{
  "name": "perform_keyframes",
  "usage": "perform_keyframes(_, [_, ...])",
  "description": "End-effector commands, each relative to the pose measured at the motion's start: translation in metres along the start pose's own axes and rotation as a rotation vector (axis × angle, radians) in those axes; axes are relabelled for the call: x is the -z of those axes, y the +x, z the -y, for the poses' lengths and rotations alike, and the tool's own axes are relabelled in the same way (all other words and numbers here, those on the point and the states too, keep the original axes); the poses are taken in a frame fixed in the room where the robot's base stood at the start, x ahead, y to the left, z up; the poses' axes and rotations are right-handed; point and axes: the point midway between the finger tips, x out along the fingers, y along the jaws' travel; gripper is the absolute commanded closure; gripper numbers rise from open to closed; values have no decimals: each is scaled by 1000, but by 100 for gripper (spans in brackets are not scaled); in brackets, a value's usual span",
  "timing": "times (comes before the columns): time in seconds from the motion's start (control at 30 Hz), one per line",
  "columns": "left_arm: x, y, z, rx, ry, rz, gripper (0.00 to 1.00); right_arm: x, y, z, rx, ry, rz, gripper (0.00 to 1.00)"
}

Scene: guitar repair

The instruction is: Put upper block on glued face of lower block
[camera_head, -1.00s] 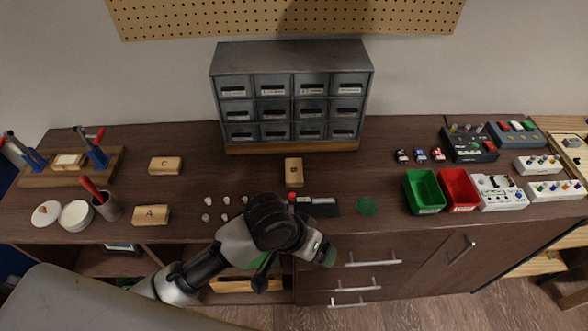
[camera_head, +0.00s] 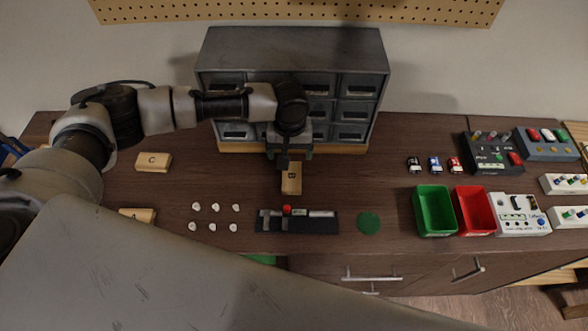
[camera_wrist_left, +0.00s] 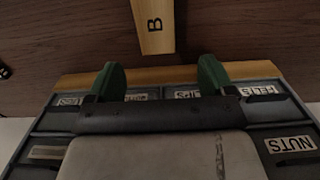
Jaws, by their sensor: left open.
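A wooden block marked B (camera_head: 291,180) lies on the brown bench in front of the drawer cabinet. It also shows at the top of the left wrist view (camera_wrist_left: 153,28). My left gripper (camera_head: 289,154) is open and empty behind block B, its green fingers apart. In the left wrist view the fingertips (camera_wrist_left: 161,75) are set wider than the block, which lies beyond them, apart. Block C (camera_head: 153,162) lies at the left. Block A (camera_head: 138,214) is partly hidden by my own body. No glue shows, and I cannot tell which block is upper or lower. My right gripper is not in view.
The grey drawer cabinet (camera_head: 290,55) stands close behind my left gripper. A black tool tray (camera_head: 297,226), several small white pieces (camera_head: 214,208) and a green disc (camera_head: 369,222) lie in front. Green (camera_head: 434,210) and red bins (camera_head: 475,210) stand at the right.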

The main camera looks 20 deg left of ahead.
Motion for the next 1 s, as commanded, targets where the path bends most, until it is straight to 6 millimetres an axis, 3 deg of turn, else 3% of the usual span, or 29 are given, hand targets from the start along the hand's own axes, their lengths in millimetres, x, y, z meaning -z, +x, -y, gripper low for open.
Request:
perform_keyframes(0.1, [0, 17, -1, 1, 1, 1, 17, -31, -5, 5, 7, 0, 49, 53])
perform_keyframes(0.23, [0, 26, -1, 0, 2, -1, 17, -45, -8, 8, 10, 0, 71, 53])
perform_keyframes(0.57, [-1, 69, -5, 1, 2, 1, 17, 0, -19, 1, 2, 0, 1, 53])
perform_keyframes(0.9, [-1, 79, -5, -1, 3, -1, 17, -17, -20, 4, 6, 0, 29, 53])
perform_keyframes(1.0, [-1, 79, -5, -1, 3, -1, 31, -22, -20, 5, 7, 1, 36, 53])
